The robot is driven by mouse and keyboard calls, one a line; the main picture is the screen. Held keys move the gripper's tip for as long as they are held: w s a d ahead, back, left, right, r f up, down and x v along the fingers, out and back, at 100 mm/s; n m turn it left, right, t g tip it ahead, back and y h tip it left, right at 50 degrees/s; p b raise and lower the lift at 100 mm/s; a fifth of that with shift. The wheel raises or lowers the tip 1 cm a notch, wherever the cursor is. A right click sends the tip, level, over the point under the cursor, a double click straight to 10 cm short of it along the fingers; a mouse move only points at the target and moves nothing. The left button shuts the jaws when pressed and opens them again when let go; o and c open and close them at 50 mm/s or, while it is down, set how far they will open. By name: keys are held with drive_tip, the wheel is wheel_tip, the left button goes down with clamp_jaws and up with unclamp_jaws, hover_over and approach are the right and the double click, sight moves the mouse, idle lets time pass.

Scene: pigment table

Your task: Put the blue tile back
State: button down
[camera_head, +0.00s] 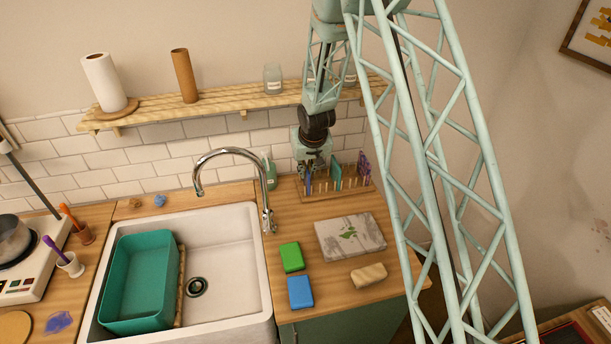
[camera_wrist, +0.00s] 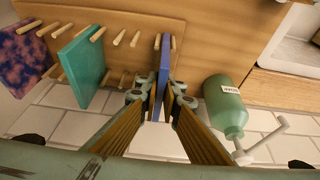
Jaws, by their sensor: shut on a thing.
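The blue tile (camera_wrist: 164,65) stands on edge between the two fingertips of my gripper (camera_wrist: 160,98) in the wrist view. My gripper is shut on it. The tile is upright among the pegs at one end of the wooden peg rack (camera_wrist: 140,15); I cannot tell whether its lower edge rests on the base. In the head view, my gripper (camera_head: 311,168) is over the left end of the rack (camera_head: 340,196), and the blue tile (camera_head: 308,183) shows as a thin strip below it. A teal tile (camera_wrist: 82,66) and a purple speckled tile (camera_wrist: 25,58) stand farther along the rack.
A green soap bottle (camera_wrist: 224,105) stands close beside the rack, near my gripper. The tap (camera_head: 268,215) and sink (camera_head: 225,235) are to the left. A stone slab (camera_head: 350,236), green block (camera_head: 291,257), blue block (camera_head: 300,292) and tan block (camera_head: 368,275) lie on the counter in front.

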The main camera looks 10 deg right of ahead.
drive_tip(key=shift+w+f, duration=0.2)
drive_tip(key=shift+f, duration=0.1)
drive_tip(key=shift+f, duration=0.15)
drive_tip(key=c, duration=2.8)
unclamp_jaws()
drive_tip(key=shift+p+v, duration=0.35)
drive_tip(key=shift+v, duration=0.4)
drive_tip(key=shift+p+v, duration=2.6)
drive_tip(key=shift+v, duration=2.8)
